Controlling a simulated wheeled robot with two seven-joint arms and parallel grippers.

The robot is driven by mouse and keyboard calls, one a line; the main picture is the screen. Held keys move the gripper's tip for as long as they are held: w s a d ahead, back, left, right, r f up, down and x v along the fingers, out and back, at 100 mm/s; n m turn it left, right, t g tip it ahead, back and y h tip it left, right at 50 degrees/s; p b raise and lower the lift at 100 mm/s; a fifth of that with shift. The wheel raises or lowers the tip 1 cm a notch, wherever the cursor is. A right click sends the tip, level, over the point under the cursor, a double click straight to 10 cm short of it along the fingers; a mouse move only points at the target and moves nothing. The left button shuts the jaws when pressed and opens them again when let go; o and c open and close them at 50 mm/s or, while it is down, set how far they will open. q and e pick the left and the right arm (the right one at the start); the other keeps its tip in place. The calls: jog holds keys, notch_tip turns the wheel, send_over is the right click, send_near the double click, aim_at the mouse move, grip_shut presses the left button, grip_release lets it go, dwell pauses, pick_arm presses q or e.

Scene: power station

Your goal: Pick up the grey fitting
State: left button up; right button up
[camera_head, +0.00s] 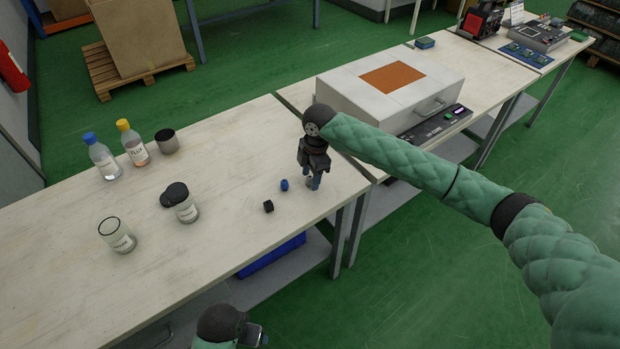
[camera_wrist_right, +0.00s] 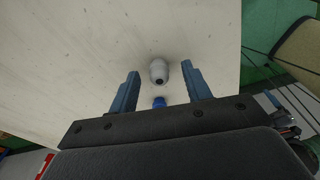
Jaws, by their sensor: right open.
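The grey fitting (camera_wrist_right: 159,71) is a small rounded piece with a dark hole in its end. In the right wrist view it lies on the pale table between the two blue fingers of my right gripper (camera_wrist_right: 160,67), with a gap on each side. In the head view my right gripper (camera_head: 314,184) points down close over the table near its front right edge and mostly hides the fitting. My right gripper is open and empty. My left gripper (camera_head: 256,336) shows only in part at the bottom of the head view; its jaws are unclear.
A blue fitting (camera_head: 284,185) and a black fitting (camera_head: 268,207) lie just left of my right gripper. Bottles, jars and a dark cup (camera_head: 167,141) stand further left. A large white box-shaped device (camera_head: 390,88) stands to the right. The table's middle is clear.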

jog(key=shift+f, duration=0.35)
grip_shut()
jog(key=shift+r, duration=0.1)
